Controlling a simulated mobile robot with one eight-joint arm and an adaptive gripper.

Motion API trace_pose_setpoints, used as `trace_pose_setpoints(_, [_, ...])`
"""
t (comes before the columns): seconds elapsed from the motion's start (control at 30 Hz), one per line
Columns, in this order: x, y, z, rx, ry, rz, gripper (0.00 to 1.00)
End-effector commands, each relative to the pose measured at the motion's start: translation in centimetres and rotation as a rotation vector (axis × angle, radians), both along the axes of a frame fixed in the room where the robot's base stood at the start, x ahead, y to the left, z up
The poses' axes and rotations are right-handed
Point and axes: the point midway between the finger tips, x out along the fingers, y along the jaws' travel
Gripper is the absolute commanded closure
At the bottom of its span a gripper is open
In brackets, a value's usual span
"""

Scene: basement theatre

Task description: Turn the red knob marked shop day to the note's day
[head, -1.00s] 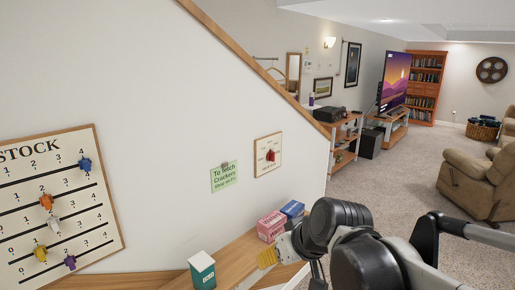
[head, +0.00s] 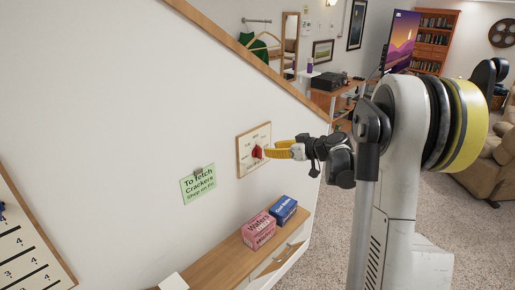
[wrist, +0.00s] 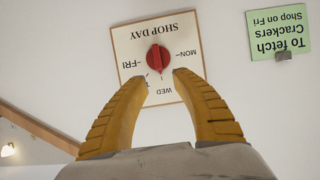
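The red knob (head: 257,152) is on a small wooden-edged dial board (head: 243,166) on the white wall. In the wrist view the board is upside down. It reads SHOP DAY, with MON on the right, WED below and FRI on the left of the red knob (wrist: 158,59). The knob's ridge runs roughly up and down; I cannot tell which end points. A green note (head: 198,185) reads "To fetch Crackers Shop on Fri". My gripper (wrist: 162,77) is open, its yellow fingers just short of the knob; my gripper (head: 268,152) also shows in the head view.
A wooden ledge (head: 222,258) below holds a pink box (head: 259,231) and a blue box (head: 283,210). A stock board (head: 22,245) is at the left edge. A sloping wooden rail (head: 255,60) runs above. Carpet (head: 322,225) lies open beyond the ledge.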

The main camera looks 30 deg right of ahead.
Motion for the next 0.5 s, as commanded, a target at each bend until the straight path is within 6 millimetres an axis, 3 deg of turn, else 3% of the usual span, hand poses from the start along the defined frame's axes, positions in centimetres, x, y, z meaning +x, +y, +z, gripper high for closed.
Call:
trace_pose_setpoints(0.3, [5.2, 2.0, -2.3, 0.0, 0.001, 0.002, 0.68])
trace_pose_setpoints(0.5, [6.4, 2.4, -2.8, 0.0, 0.001, 0.0, 0.68])
